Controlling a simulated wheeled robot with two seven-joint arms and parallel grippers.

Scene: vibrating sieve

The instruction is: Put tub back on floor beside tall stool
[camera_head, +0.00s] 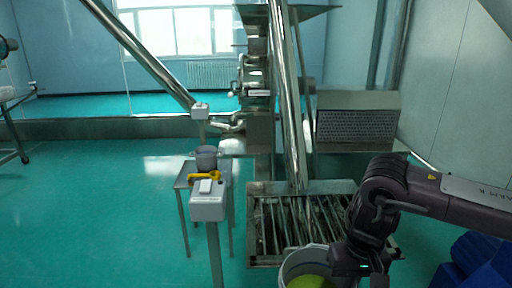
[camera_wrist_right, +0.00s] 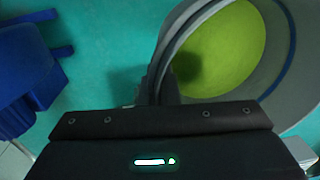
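The tub (camera_head: 304,258) is a grey-white round container with green inside, cut off by the bottom edge of the head view. In the right wrist view, the tub (camera_wrist_right: 282,85) shows a blue band and a green interior. My right gripper (camera_head: 347,266) is at the tub's right rim. In the wrist view, its dark fingers (camera_wrist_right: 157,88) meet the rim and look closed on the wall; the tips are partly hidden. I cannot tell whether the tub touches the floor. A tall metal stool (camera_head: 184,180) stands left of centre. My left gripper is not in view.
A grey pot (camera_head: 206,157) and a yellow item (camera_head: 205,176) are on the stool. A grey control box on a post (camera_head: 208,205) stands before it. A metal grate (camera_head: 300,225) lies behind the tub. Blue objects (camera_head: 480,262) are at lower right. The left floor is clear.

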